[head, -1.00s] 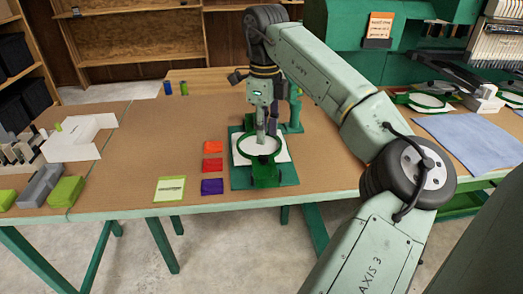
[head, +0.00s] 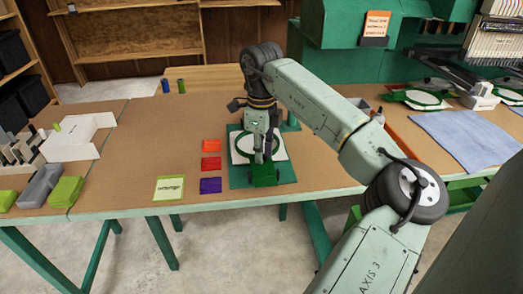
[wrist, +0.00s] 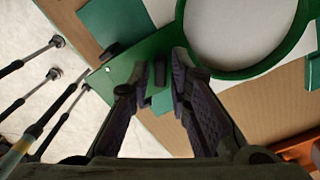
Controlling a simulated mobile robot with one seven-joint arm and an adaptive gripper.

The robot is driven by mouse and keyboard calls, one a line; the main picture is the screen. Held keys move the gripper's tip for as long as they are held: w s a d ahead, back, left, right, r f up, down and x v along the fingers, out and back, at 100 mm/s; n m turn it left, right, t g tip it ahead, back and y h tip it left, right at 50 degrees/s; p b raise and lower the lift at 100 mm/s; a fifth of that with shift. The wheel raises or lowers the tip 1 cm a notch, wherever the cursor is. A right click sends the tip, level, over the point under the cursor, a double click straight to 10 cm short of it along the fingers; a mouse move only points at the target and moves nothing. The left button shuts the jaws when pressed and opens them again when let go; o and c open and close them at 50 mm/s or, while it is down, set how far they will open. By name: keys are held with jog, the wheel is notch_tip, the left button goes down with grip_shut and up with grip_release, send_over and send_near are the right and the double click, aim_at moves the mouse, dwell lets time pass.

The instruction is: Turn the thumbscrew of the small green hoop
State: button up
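The small green hoop (head: 235,151) holds white cloth and lies on a green base plate (head: 237,181) on the brown table. A dark green clamp block (head: 264,174) is at its near edge. In the wrist view the hoop (wrist: 247,74) is at the upper right. A small dark piece, apparently the thumbscrew (wrist: 160,73), stands between my fingertips. My gripper (head: 264,156) points down at the near side of the hoop and hides part of it. In the wrist view my gripper (wrist: 158,72) is open, with a finger on each side of the piece and gaps visible.
Orange, red and purple squares (head: 211,163) and a pale green card (head: 169,188) lie left of the plate. A white holder (head: 75,137) and green blocks (head: 66,191) are further left. Blue cloth (head: 466,137) and a machine are at the right. The table's left middle is clear.

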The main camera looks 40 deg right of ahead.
grip_shut()
jog(key=shift+m, duration=0.3)
jog(key=m+b, duration=0.2)
jog(key=m, duration=0.1)
jog(key=shift+f+m+b, duration=0.1)
jog(key=shift+m+b, duration=0.2)
jog(key=m+b, duration=0.1)
jog(key=m, duration=0.3)
jog(key=shift+b, duration=0.35)
jog(key=shift+m+b, duration=0.5)
jog(key=shift+m, duration=1.6)
